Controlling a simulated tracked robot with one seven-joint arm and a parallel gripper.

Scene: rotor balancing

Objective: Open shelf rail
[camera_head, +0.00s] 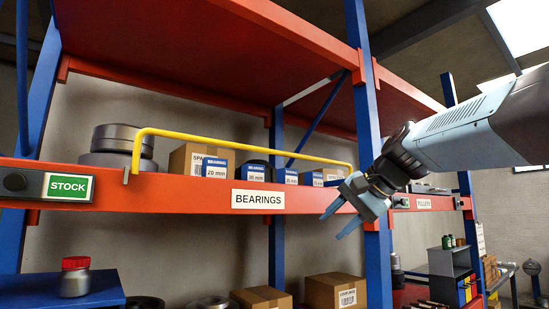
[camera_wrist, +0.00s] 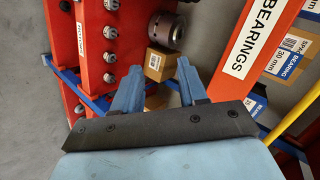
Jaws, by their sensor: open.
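The yellow shelf rail (camera_head: 245,148) spans the front of the bearings shelf, with its left end bent down to the orange beam (camera_head: 150,195) and its right end near the blue upright. My gripper (camera_head: 333,224) is open and empty, in front of the right part of the beam, close to the rail's right end but apart from it. In the wrist view, the two blue fingers (camera_wrist: 158,85) are spread with nothing between them, and the rail (camera_wrist: 290,116) shows at the right edge. The rail's right end is partly hard to make out beside my gripper.
Bearing boxes (camera_head: 215,167) and metal rings (camera_head: 117,140) stand behind the rail. A "BEARINGS" label (camera_head: 258,200) and a green "STOCK" sign (camera_head: 68,187) are on the beam. A red-capped jar (camera_head: 75,277) stands at lower left. A blue upright (camera_head: 369,120) stands beside my gripper.

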